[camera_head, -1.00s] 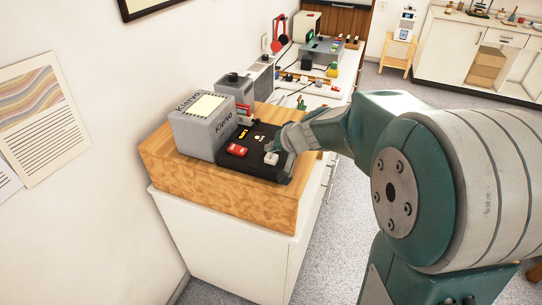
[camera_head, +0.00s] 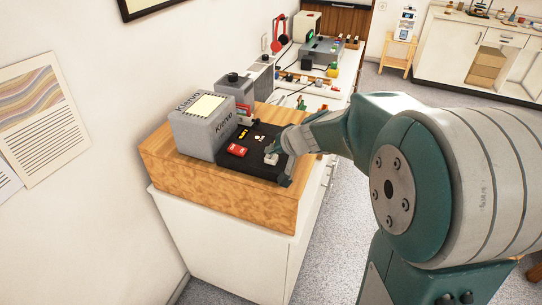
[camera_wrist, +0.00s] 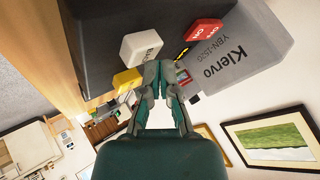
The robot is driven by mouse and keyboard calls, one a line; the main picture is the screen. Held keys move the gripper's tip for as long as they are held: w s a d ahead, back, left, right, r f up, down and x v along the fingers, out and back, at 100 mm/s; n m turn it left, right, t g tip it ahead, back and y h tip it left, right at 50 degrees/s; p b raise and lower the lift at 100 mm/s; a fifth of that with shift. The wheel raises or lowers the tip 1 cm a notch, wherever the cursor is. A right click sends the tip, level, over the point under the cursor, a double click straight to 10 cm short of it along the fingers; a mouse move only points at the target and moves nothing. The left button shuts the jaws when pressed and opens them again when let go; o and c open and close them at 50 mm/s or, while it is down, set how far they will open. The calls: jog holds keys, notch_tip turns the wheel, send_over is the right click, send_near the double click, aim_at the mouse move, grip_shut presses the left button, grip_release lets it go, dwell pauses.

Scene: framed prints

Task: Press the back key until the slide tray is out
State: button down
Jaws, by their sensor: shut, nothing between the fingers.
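The grey Klervo machine (camera_head: 200,130) stands on a wooden block, with a black key panel (camera_head: 255,170) in front. On the panel are a white key (camera_head: 271,158), a red switch (camera_head: 236,150) and small yellow parts. In the wrist view the white key (camera_wrist: 141,46) carries dark lettering I cannot read fully; a yellow key (camera_wrist: 127,79) is beside it. My gripper (camera_wrist: 158,72) is shut and empty, its fingertips close to the white key. I cannot tell whether they touch it. In the head view my gripper (camera_head: 277,148) is partly hidden by my arm. I cannot make out the slide tray clearly.
The wooden block (camera_head: 220,195) sits on a white cabinet (camera_head: 230,240) against the left wall. Behind it, a counter holds a grey device (camera_head: 322,50), red headphones (camera_head: 279,35) and several small objects. Open floor (camera_head: 335,230) lies right of the cabinet.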

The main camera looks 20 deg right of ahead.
aim_at(272, 157)
jog(key=shift+f, duration=0.85)
dwell(0.9)
jog(key=shift+r, duration=1.25)
jog(key=shift+r, duration=0.1)
jog(key=shift+r, duration=2.45)
